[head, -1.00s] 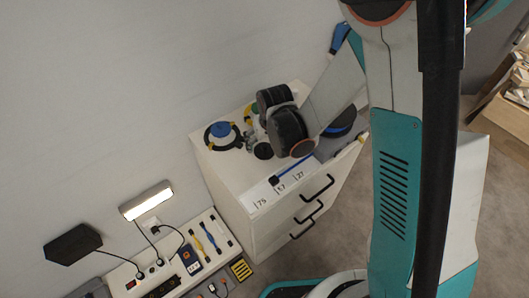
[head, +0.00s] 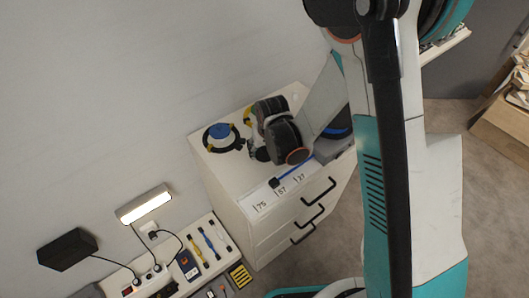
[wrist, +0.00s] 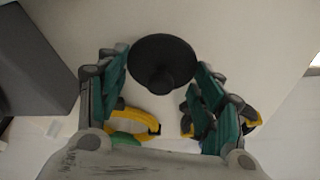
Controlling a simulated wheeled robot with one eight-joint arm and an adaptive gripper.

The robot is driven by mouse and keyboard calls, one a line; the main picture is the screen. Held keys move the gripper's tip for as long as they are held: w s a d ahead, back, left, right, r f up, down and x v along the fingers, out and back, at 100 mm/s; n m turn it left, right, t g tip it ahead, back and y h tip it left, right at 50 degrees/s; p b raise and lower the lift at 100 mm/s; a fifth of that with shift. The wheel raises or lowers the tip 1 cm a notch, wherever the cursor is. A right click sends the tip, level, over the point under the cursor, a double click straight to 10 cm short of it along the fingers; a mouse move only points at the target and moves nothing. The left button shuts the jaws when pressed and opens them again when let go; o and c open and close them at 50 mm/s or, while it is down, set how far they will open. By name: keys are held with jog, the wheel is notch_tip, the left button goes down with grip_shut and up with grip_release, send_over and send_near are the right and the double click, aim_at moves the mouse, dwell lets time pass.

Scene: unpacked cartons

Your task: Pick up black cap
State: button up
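The black cap (wrist: 163,60) is a round dark disc with a narrower knob, seen in the wrist view between the tips of my gripper (wrist: 162,68). The two green-padded fingers are spread apart, one on each side of it. Their tips look very close to its edges; I cannot tell whether they touch it. A pale surface lies behind the cap. In the head view, my gripper is over the white cabinet top (head: 225,170), mostly hidden behind my dark wrist joints, and a small dark shape shows beside it.
A yellow ring-like item (wrist: 128,122) lies behind the left finger. On the cabinet are a blue round item with a black ring (head: 220,135) and a blue-handled tool (head: 292,173).

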dwell(0.3)
notch_tip(320, 180, up, 20)
jog(key=p, duration=0.7)
